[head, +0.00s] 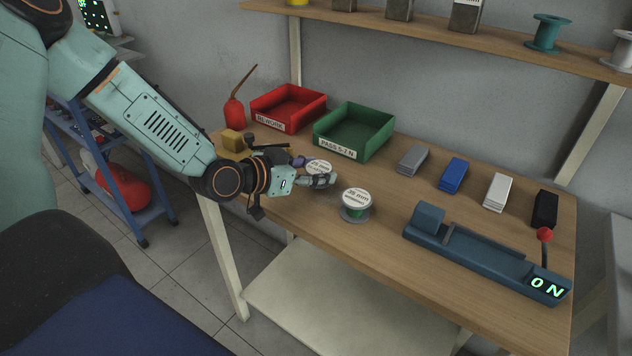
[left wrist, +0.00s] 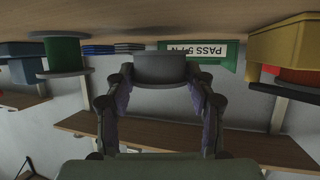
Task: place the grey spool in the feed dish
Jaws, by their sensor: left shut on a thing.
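My left gripper (head: 309,172) is over the front left part of the bench and is shut on the grey spool (head: 319,166), whose white-labelled top shows between the fingers. In the left wrist view, which is upside down, the grey spool (left wrist: 160,68) sits between the two fingertips. I cannot tell whether it touches the bench. A green spool (head: 355,205) with a white "35 mm" label stands upright just right of the gripper; it also shows in the left wrist view (left wrist: 63,53). I cannot make out a feed dish. My right gripper is not in view.
A red bin (head: 291,122) and a green "PASS 5-7 N" bin (head: 348,153) stand behind the gripper. A yellow block (head: 232,140) is to its left. A blue gauge (head: 470,250) reading "0 N" lies right. Several small stacks line the back right, below a shelf (head: 440,35).

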